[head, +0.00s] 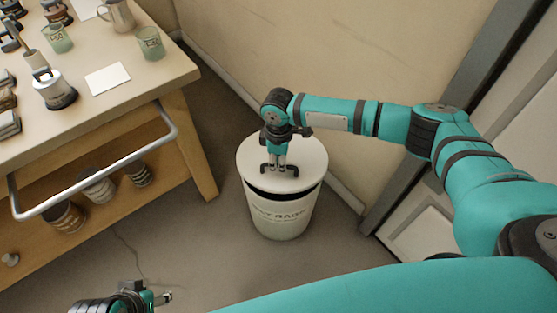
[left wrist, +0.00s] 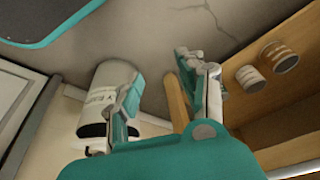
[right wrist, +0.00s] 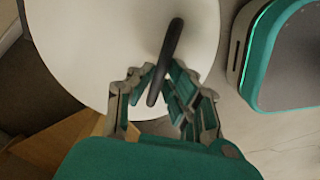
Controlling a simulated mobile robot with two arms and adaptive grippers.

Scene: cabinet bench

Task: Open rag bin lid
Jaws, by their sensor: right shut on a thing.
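The rag bin (head: 283,213) is a pale round bin with dark lettering on the floor. Its round white lid (head: 309,160) shows a dark gap below its front edge, so it stands slightly raised there. The bin also shows in the left wrist view (left wrist: 101,98). My right gripper (head: 279,167) reaches down over the lid and is shut on the dark lid handle (right wrist: 167,60), which passes between its fingers in the right wrist view. My left gripper (head: 165,297) is low at the left, away from the bin; its fingers are apart and empty in the left wrist view.
A wooden bench (head: 140,72) with cups, a white card and tools stands left of the bin. A metal rail (head: 110,178) sticks out along its front. Several tins sit on its lower shelf. A wall is behind the bin; floor in front is clear.

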